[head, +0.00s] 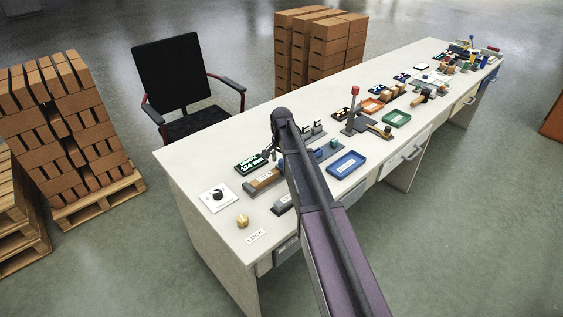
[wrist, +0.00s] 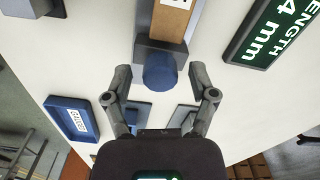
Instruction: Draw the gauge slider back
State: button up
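The gauge has a grey slider block (wrist: 160,45) with a round blue knob (wrist: 160,72), seen in the wrist view. The block stands against or very close to the end of a brown brick (wrist: 170,20). My gripper (wrist: 160,84) is open, with one finger on each side of the blue knob and gaps on both sides. In the head view my gripper (head: 271,153) is over the table beside the brick (head: 264,180), and my arm hides much of the slider. A dark display (wrist: 268,32) reads a length in mm; it also shows in the head view (head: 251,163).
A blue tray (wrist: 72,118) lies left of the fingers in the wrist view. On the white table (head: 180,160) a black dial (head: 217,194) and a brass knob (head: 242,221) stand near the left end. A red-topped lever (head: 354,105) stands right of my arm.

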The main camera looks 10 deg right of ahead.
grip_shut()
jog(key=shift+w+d, duration=0.25)
jog(key=shift+d, duration=0.2)
jog(key=shift+w+d, duration=0.2)
jog(key=shift+d, duration=0.25)
jog(key=shift+o, duration=1.4)
grip_release()
jog(key=shift+w, duration=0.1)
